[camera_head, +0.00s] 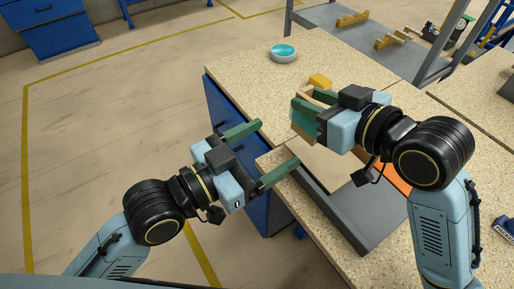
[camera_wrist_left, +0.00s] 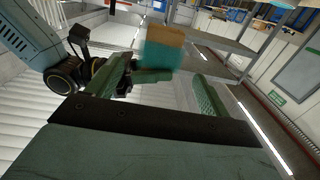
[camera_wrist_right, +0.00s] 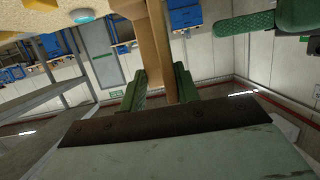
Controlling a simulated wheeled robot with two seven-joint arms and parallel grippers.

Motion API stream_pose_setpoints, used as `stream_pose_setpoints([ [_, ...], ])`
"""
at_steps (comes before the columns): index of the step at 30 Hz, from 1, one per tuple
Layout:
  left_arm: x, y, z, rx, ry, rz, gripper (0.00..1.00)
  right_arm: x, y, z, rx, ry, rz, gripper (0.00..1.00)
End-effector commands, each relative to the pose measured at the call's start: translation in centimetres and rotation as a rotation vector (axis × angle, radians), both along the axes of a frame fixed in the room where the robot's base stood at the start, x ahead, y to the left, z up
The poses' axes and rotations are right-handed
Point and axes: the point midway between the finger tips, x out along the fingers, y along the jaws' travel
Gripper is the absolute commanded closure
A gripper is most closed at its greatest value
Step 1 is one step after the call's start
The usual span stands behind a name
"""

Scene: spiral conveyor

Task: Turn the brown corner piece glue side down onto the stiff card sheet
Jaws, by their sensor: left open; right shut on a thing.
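My right gripper (camera_head: 308,116) is shut on the brown corner piece (camera_head: 298,132) and holds it above the workbench. In the right wrist view the corner piece (camera_wrist_right: 156,45) stands up between the two green fingers. In the left wrist view the piece (camera_wrist_left: 164,38) shows a brown face with a teal band below; I cannot tell whether the band is glue or a finger. My left gripper (camera_head: 277,144) is open and empty, left of and below the piece, fingers pointing towards it. The tan card sheet (camera_head: 322,172) lies on the bench below the right gripper, partly hidden by it.
A dark grey tray or plate (camera_head: 343,216) borders the sheet at the front. An orange item (camera_head: 396,178) is partly hidden behind the right arm. A white bowl with teal contents (camera_head: 283,54) and a yellow block (camera_head: 320,80) stand farther back.

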Motion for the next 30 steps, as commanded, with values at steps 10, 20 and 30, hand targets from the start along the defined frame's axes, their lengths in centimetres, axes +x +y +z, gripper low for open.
stream_pose_setpoints([
  [10, 4.4, -5.1, 0.1, -0.002, -0.001, 0.001, 0.20, 0.0, 0.0, 0.0, 0.000, 0.000, 0.000, 1.00],
  [20, 6.7, -7.7, 0.0, 0.001, 0.001, 0.001, 0.20, 0.0, 0.0, 0.0, 0.000, 0.000, 0.000, 1.00],
  [30, 6.9, -8.0, 0.0, 0.002, 0.001, 0.001, 0.21, 0.0, 0.0, 0.0, 0.000, 0.000, 0.000, 1.00],
])
